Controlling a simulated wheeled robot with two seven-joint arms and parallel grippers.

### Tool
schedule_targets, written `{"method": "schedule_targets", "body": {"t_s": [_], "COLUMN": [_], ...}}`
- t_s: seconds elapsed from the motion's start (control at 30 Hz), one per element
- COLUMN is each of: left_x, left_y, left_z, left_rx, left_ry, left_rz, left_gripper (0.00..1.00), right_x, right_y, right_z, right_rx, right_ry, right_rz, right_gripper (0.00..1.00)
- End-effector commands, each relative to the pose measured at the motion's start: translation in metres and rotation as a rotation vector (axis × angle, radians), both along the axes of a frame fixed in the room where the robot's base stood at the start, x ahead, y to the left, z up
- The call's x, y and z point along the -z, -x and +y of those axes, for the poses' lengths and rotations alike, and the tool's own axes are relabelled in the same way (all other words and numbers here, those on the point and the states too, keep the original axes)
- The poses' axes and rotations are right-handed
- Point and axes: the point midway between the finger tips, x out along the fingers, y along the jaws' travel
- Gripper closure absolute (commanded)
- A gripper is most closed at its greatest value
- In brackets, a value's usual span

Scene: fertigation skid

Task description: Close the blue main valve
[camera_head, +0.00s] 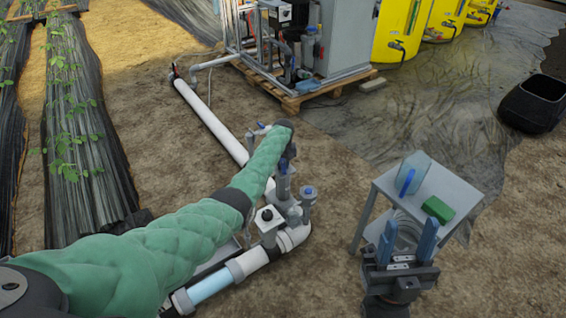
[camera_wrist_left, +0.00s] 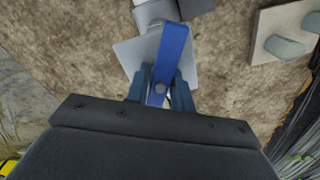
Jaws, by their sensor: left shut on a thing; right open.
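The blue main valve's lever (camera_wrist_left: 172,50) shows in the left wrist view as a flat blue bar with a round bolt near its lower end. It sits above a grey plate and pipe fitting (camera_wrist_left: 152,14). My left gripper (camera_wrist_left: 160,82) is shut on the lever, one blue finger on each side of it. In the head view my left gripper (camera_head: 286,168) points down at the pipe fittings, and my arm and hand hide most of the lever. My right gripper (camera_head: 402,240) is open and empty, in front of the small grey table.
White pipe (camera_head: 212,118) runs along the ground beside my left arm, with several fittings (camera_head: 268,222) close to the gripper. The grey table (camera_head: 458,190) carries a green block (camera_head: 438,209) and a clear bluish container (camera_head: 415,172). A pallet skid (camera_head: 300,95) stands behind.

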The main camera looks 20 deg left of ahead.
Motion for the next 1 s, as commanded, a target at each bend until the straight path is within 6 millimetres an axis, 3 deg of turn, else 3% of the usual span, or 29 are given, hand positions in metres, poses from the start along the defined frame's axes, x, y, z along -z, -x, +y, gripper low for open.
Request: {"method": "schedule_targets", "body": {"t_s": [1.0], "left_x": [0.005], "left_y": [0.004], "left_z": [0.0], "left_rx": [1.056], "left_ry": [0.002], "left_rz": [0.009], "left_gripper": [0.98], "right_x": [-0.021], "right_y": [0.0], "right_z": [0.0], "right_rx": [0.0], "right_ry": [0.0], "right_rz": [0.0], "right_gripper": [0.55]}}
